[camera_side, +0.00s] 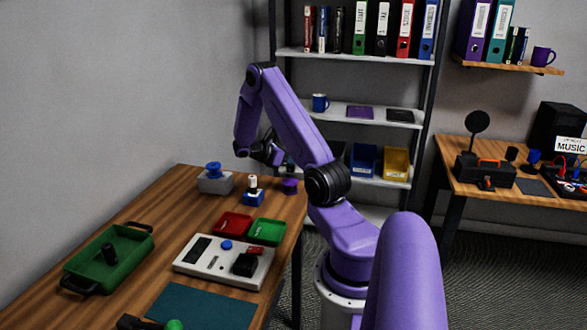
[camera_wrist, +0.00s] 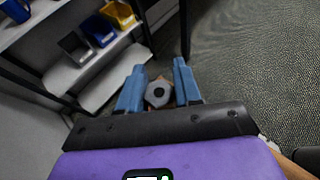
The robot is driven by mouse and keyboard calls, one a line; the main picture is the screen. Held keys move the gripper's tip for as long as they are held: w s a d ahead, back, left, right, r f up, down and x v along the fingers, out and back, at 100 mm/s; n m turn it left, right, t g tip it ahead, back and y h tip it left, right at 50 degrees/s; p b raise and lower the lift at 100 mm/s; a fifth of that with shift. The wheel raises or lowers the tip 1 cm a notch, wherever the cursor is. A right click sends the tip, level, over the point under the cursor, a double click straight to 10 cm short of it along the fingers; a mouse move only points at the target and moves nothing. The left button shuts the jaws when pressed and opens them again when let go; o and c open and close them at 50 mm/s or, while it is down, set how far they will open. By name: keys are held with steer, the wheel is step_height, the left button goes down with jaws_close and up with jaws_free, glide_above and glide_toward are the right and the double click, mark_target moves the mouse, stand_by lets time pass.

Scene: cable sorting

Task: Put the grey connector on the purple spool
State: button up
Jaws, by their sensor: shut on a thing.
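In the wrist view my gripper (camera_wrist: 158,85) has its two blue fingers closed on the grey connector (camera_wrist: 157,94), a round grey piece with a dark hole in its middle. In the side view my gripper (camera_side: 283,160) hangs at the far right corner of the wooden table, and the connector cannot be made out there. The purple spool (camera_side: 290,187) stands on the table near that corner, just below my gripper. I cannot tell whether the connector touches it. In the wrist view the spool is not clearly visible.
Left of the purple spool stand a blue block with a white post (camera_side: 253,193) and a grey block with a blue spool (camera_side: 215,181). Red (camera_side: 232,225) and green (camera_side: 268,232) trays, a white panel (camera_side: 200,268) and a green carrier (camera_side: 85,270) lie nearer. A shelf stands behind.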

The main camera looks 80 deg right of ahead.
steer(key=shift+w+d+f, duration=0.3)
steer(key=shift+d+f, duration=0.25)
steer(key=shift+f, duration=1.75)
steer(key=shift+f, duration=0.15)
steer(key=o, duration=1.1)
steer(key=shift+c, duration=0.2)
